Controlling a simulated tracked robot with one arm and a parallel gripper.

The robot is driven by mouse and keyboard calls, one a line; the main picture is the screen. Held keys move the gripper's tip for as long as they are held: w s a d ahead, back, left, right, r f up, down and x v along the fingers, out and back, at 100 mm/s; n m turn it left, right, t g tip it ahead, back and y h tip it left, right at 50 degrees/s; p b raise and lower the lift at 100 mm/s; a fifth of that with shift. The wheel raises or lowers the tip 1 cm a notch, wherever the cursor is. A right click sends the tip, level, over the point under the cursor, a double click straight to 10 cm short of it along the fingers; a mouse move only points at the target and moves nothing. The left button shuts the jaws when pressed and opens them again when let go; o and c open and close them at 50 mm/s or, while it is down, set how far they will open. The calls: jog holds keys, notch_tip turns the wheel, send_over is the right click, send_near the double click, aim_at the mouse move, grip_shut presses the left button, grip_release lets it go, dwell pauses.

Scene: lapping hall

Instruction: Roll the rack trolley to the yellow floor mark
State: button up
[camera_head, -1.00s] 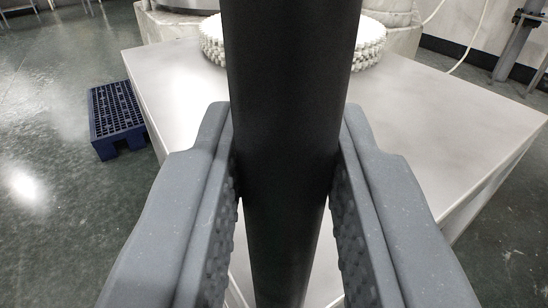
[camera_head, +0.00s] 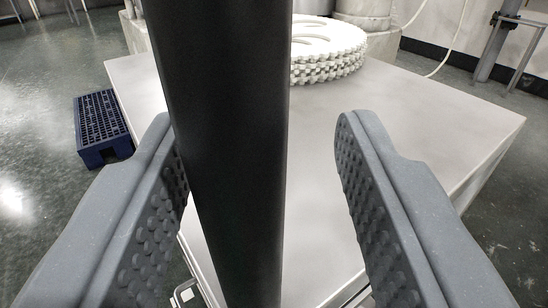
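A thick black upright post (camera_head: 222,130) stands in front of the camera, between the two fingers of my gripper (camera_head: 256,122). The grey fingers are spread wide. The post is close to the left finger, and a clear gap separates it from the right finger. I cannot tell whether it touches the left finger. The post may be part of the rack trolley, but its ends and the trolley's body are out of the frame or hidden. No yellow floor mark shows.
A large pale flat-topped block (camera_head: 430,125) lies beyond the post. A stack of white toothed discs (camera_head: 328,50) sits at its far side. A dark blue pallet (camera_head: 103,125) lies on the green floor at left.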

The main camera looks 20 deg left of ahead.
jog(key=p+v, duration=0.2)
jog(key=v, duration=1.1)
jog(key=shift+s+d, duration=0.15)
jog(key=shift+s, duration=0.2)
